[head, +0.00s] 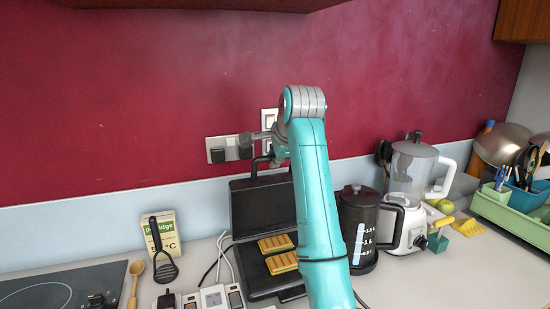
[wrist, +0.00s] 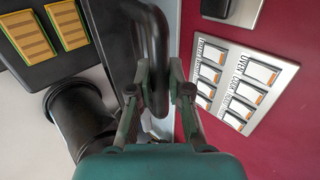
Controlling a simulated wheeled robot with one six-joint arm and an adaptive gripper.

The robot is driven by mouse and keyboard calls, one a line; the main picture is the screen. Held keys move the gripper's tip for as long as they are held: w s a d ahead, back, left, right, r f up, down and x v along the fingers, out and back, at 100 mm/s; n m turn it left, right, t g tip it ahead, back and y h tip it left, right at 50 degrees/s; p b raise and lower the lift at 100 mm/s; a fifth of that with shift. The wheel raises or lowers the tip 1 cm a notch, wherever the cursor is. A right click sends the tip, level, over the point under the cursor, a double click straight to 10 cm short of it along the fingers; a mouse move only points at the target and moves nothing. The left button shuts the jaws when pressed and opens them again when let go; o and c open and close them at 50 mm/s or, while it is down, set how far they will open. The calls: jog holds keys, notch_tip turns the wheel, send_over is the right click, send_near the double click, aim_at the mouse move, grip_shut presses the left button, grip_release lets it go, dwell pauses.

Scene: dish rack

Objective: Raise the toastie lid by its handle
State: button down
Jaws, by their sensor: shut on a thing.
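The toastie maker stands on the counter with its dark lid (head: 262,205) raised, roughly upright. Two grilled toasties (head: 276,243) lie on its lower plate; they also show in the wrist view (wrist: 28,37). The lid's black handle (wrist: 158,45) runs down between the fingers of my gripper (wrist: 158,92), which is shut on it. In the head view my gripper (head: 266,148) is at the lid's top edge, close to the wall, and partly hidden by my arm. My arm also covers the right part of the toastie maker.
A black jug (head: 359,225) stands just right of the toastie maker, with a blender (head: 410,185) beyond. Wall switches (head: 222,149) are close behind my gripper. A labelled switch panel (wrist: 236,82) is near its right finger. A hob (head: 60,291) is at left.

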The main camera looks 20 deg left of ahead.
jog(key=c, duration=1.1)
grip_release()
jog(key=shift+o, duration=0.2)
jog(key=shift+s+d+r, duration=0.1)
jog(key=shift+r, duration=0.05)
jog(key=shift+v, duration=0.8)
jog(key=v, duration=0.6)
